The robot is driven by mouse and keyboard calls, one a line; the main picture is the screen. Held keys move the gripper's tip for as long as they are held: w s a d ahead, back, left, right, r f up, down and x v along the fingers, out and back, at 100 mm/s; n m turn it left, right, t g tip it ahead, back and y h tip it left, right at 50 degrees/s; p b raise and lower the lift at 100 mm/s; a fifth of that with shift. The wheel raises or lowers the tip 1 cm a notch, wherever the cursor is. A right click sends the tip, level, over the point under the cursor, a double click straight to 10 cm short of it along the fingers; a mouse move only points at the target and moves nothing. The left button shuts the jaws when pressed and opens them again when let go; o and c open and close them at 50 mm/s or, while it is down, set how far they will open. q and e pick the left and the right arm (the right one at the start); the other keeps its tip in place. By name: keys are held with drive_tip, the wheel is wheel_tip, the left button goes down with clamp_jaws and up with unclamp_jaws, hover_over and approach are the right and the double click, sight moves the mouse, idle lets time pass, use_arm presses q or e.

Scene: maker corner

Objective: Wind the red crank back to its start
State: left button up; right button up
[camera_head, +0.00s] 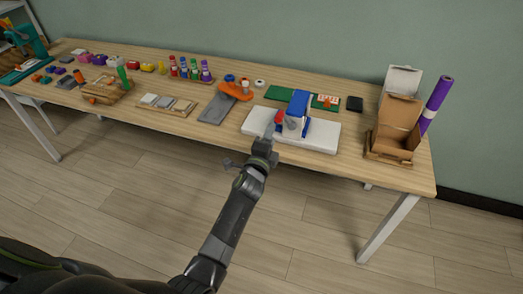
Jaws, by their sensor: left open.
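The red crank (279,117) shows as a small red part on the left side of a blue and white device (299,106). The device stands on a white base plate (325,137) near the table's front edge. A grey part sits beside the red one. My left gripper (270,131) reaches up from below, over the front of the base plate, with its tips just below the red crank. It is open. The view is too small to tell whether the fingers touch the crank. My right gripper is out of view.
An open cardboard box (397,127) and a purple roll (436,100) stand at the right end of the wooden table (240,143). A green mat (331,103) lies behind the device. An orange tool (236,92) and a grey strip (215,109) lie to its left.

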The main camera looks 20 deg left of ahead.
use_arm(q)
drive_tip(key=s+p, duration=0.3)
drive_tip(key=s, duration=0.5)
drive_tip(key=shift+s+a, duration=0.15)
drive_tip(key=shift+s, duration=0.15)
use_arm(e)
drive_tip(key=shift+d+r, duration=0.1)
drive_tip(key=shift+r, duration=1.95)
use_arm(q)
drive_tip(key=shift+a+f, duration=0.1)
